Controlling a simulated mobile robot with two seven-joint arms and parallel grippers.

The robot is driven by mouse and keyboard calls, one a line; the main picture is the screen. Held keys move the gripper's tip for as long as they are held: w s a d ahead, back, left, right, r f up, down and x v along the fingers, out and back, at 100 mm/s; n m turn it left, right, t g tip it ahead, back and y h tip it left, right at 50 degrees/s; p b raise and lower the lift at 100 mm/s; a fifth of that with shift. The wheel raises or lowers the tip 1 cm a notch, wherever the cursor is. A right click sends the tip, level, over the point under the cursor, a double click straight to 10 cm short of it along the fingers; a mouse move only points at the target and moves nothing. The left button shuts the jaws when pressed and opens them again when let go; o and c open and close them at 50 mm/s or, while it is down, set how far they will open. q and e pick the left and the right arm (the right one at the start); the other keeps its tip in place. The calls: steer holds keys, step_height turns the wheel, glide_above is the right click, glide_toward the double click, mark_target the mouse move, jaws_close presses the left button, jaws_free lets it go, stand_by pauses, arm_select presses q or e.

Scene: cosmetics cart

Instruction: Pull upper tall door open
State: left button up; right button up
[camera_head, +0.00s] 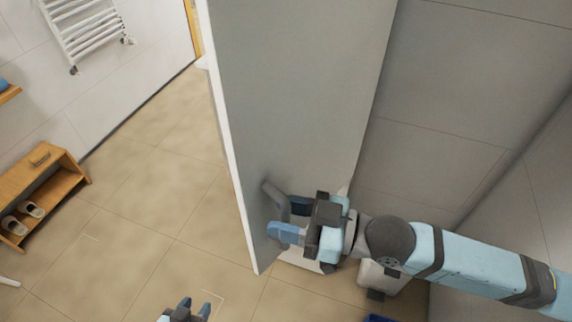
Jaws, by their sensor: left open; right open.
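A tall grey door panel (300,85) with a thin white edge fills the middle of the head view. A grey bar handle (272,191) is on its lower part, near the white edge. My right gripper (289,219) comes in from the right and is open at the handle. Its blue fingers are close to the bar, one above and one below; contact is unclear. My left gripper (196,305) is open and empty at the bottom edge, low and apart from the door. The cabinet interior and hinge cannot be made out.
A wooden shoe bench (42,190) with slippers (31,209) stands at the left wall. A white towel rail (88,35) hangs at the upper left. Tiled floor (150,205) left of the panel is clear. Tiled walls (450,120) bound the right side.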

steer(key=p, duration=0.1)
glide_toward(245, 124)
steer(key=x, duration=0.5)
steer(key=shift+a, duration=0.1)
